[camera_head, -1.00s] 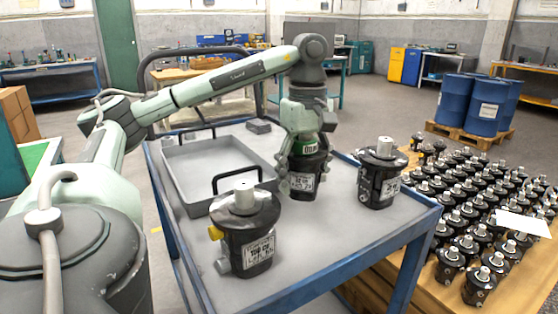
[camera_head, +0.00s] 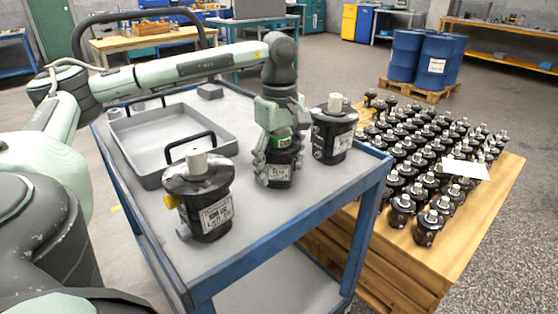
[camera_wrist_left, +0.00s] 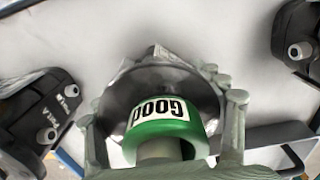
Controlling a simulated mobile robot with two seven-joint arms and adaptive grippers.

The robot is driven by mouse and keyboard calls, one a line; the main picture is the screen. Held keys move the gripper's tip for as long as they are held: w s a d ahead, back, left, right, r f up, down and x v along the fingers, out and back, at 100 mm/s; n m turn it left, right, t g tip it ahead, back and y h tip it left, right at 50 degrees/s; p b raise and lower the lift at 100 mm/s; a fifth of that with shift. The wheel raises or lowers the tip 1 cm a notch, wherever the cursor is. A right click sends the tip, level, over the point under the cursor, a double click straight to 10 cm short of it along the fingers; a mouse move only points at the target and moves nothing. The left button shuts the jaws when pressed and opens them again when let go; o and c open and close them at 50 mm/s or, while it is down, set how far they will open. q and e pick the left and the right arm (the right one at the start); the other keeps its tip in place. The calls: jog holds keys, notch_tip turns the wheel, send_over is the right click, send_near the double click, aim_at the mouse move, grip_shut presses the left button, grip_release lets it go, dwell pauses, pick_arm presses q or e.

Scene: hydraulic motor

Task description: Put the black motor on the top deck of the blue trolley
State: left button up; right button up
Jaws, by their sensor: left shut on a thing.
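The black motor (camera_head: 279,171) has a white label on its side and a green collar marked GOOD on top. My left gripper (camera_head: 277,150) reaches down from above and is shut around its upper part. The motor is upright over the top deck (camera_head: 262,225) of the blue trolley, its base at or very near the surface; I cannot tell if it touches. In the left wrist view the green GOOD collar (camera_wrist_left: 163,124) sits between the fingers. My right gripper is not in view.
Two other black motors stand on the deck, one front left (camera_head: 205,205) and one close on the right (camera_head: 333,132). A grey tray (camera_head: 150,124) with handles lies at the left. A wooden pallet (camera_head: 468,215) with many motors stands right of the trolley.

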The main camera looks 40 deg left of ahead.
pick_arm(q)
jog(key=o, duration=1.5)
jog(key=shift+f, duration=0.1)
jog(key=o, duration=0.4)
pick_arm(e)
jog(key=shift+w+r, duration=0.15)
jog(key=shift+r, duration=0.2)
pick_arm(q)
jog(key=shift+r, duration=0.2)
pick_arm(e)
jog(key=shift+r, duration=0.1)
pick_arm(q)
jog(key=shift+r, duration=0.3)
notch_tip(320, 180, up, 10)
jog(key=shift+f, duration=0.1)
jog(key=shift+r+p, duration=0.35)
jog(key=shift+r, duration=0.45)
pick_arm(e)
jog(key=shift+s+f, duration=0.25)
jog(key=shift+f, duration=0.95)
